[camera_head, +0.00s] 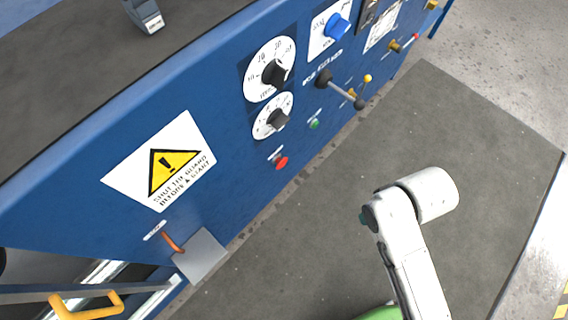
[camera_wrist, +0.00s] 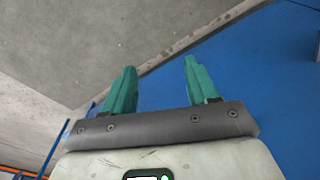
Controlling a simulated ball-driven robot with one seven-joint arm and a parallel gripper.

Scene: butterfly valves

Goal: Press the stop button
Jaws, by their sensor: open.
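The red button (camera_head: 281,163), with a small label above it, is low on the blue machine panel in the head view. A green button (camera_head: 314,124) is above and to the right of it. My gripper (camera_wrist: 157,77) shows in the wrist view with two teal fingers spread apart and nothing between them. In the head view my white arm is over the grey floor to the right of the panel, clear of the red button. Only a small teal bit shows there, so the fingers are mostly hidden. Neither button is visible in the wrist view.
An orange lever (camera_head: 172,243) sits lower left. The floor mat (camera_head: 430,120) beside the panel is clear.

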